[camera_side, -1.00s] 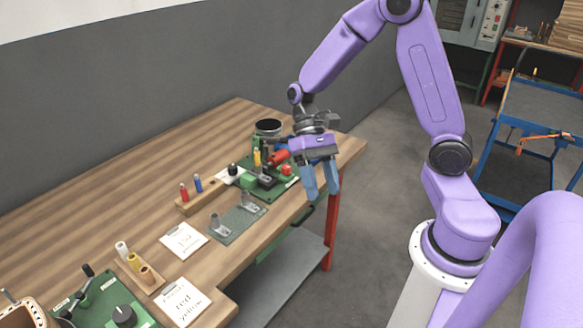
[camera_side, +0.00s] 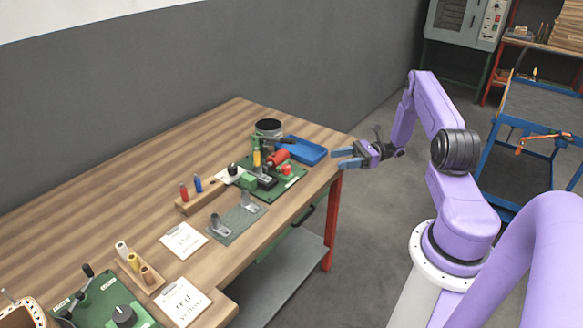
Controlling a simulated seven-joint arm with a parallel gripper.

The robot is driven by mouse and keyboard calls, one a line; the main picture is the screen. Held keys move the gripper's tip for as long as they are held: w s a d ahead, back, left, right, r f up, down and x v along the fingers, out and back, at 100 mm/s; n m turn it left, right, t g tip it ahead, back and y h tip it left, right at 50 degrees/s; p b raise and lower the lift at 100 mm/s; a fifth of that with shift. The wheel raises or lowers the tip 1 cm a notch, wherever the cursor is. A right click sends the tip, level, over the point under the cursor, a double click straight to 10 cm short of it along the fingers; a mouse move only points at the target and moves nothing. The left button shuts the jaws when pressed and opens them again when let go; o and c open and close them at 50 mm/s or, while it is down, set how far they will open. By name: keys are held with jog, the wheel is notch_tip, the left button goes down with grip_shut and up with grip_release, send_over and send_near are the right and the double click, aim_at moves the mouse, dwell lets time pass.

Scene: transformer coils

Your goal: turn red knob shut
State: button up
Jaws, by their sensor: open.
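A red knob-like part (camera_side: 287,169) sits on the right of a green fixture board (camera_side: 262,192) near the table's right end. A larger red cylinder (camera_side: 278,157) lies just behind it on the same board. I cannot tell from this view which of the two is the red knob, or how far it is turned. My gripper (camera_side: 339,158) is open and empty, its blue fingers pointing left. In the picture it is to the right of both red parts and apart from them, by the table's right end.
A blue tray (camera_side: 306,150) lies between the fixture board and my gripper in the picture. A dark-topped round container (camera_side: 268,127) stands behind the board. A wooden block (camera_side: 201,201) with red and blue pegs and a grey-green plate (camera_side: 236,224) lie to the left.

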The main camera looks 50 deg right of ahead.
aim_at(292, 174)
jog(key=shift+m+t, duration=0.3)
jog(key=x, duration=1.6)
jog(key=shift+w+a+f, duration=0.2)
jog(key=shift+w+f, duration=0.1)
jog(key=shift+f, duration=0.05)
grip_shut()
